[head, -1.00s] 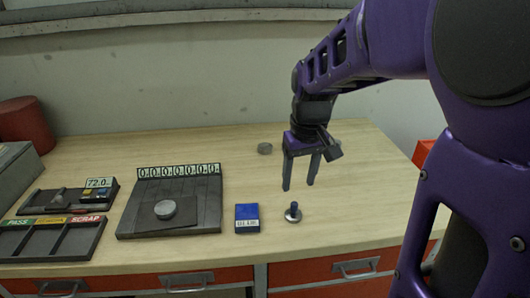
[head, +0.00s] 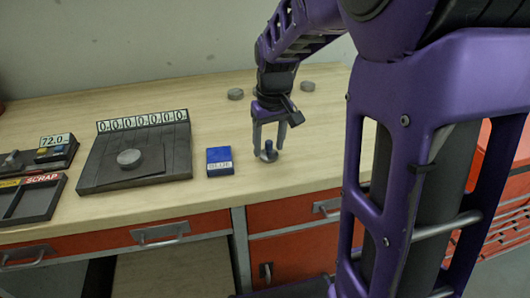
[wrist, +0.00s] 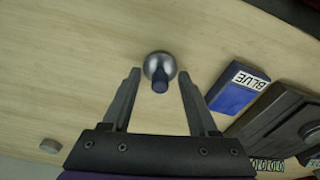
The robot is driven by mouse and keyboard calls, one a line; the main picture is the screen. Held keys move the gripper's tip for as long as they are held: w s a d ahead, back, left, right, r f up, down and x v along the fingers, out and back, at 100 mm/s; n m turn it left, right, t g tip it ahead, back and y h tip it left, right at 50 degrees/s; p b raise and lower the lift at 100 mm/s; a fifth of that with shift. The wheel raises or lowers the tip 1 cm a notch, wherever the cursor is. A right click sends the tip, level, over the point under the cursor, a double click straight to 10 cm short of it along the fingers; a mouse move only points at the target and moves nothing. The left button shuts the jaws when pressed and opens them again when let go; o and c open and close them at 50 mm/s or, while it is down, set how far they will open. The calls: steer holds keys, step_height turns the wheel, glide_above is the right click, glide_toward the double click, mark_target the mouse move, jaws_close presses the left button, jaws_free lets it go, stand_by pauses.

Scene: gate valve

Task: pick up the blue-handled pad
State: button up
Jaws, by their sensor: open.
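The blue-handled pad is a small round metal disc with a dark blue upright handle. It stands on the wooden table near its front edge, in the head view (head: 267,156) and in the wrist view (wrist: 159,70). My gripper (head: 269,152) is open and points down over the pad. In the wrist view my gripper (wrist: 159,82) has a finger on each side of the pad's line, with the handle between or just beyond the fingertips. I cannot tell whether the fingers touch it. Nothing is held.
A blue box labelled BLUE (head: 219,160) lies left of the pad. A dark counter plate (head: 100,165) bearing a grey disc (head: 130,158) is further left. Two grey discs (head: 235,94) (head: 307,86) sit behind. A sorting tray (head: 38,205) is far left.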

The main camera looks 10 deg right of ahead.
mark_target(269, 141)
jaws_close()
stand_by(0.3)
steer(key=shift+r, duration=0.1)
step_height(269, 141, up, 10)
steer(key=shift+f+p, duration=0.1)
steer(key=shift+p, duration=0.9)
steer(key=c, duration=0.7)
jaws_free()
steer(key=shift+c, duration=0.2)
jaws_close()
